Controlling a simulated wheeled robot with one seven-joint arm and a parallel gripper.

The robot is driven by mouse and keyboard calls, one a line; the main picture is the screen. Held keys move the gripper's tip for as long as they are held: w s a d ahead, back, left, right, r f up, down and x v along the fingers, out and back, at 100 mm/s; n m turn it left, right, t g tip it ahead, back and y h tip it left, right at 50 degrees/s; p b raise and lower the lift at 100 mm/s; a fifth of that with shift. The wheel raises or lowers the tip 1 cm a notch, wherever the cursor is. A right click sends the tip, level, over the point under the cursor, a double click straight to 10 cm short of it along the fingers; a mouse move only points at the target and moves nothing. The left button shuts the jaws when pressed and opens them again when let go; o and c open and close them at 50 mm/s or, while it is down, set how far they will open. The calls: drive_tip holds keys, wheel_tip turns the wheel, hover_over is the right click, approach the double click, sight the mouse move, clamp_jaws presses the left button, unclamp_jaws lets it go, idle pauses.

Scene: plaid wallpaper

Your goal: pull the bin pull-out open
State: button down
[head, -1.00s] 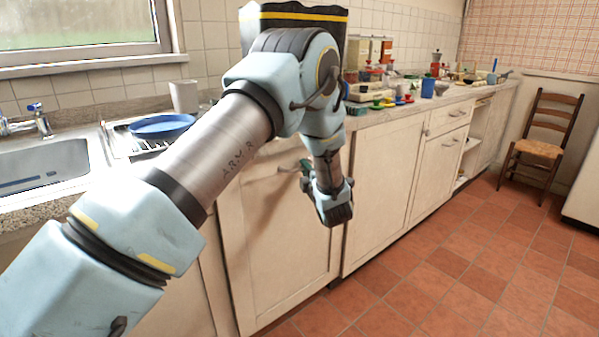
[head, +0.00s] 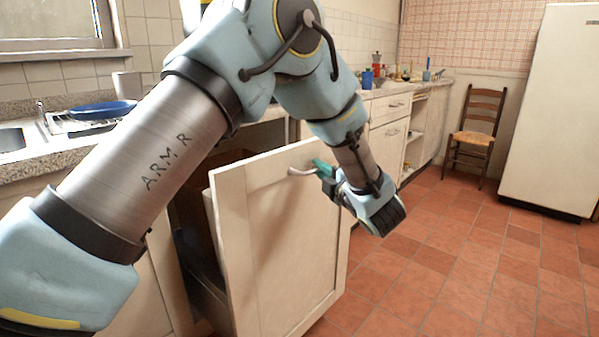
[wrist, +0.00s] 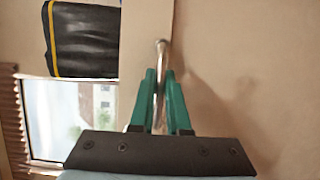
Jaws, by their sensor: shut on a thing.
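The bin pull-out (head: 270,240) is a cream panel front standing well out from the cabinet row, with a dark gap and the side of its inside showing behind it at the left. Its metal bar handle (head: 299,171) is near the top of the front. My gripper (head: 322,168) is at the handle. In the wrist view the green fingers (wrist: 161,100) are closed around the handle bar (wrist: 161,55), one on each side. Part of the handle is hidden by the fingers.
A wooden chair (head: 475,130) and a white fridge (head: 552,110) stand at the far right. The tiled floor (head: 440,260) in front of and right of the pull-out is clear.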

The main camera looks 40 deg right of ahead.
drive_tip(key=s+d+b, duration=0.1)
drive_tip(key=s+b, duration=0.1)
drive_tip(key=s, duration=0.5)
drive_tip(key=shift+s+d, duration=0.2)
drive_tip(key=shift+s, duration=0.15)
drive_tip(key=c, duration=0.9)
unclamp_jaws()
drive_tip(key=v, duration=1)
drive_tip(key=shift+s, duration=0.4)
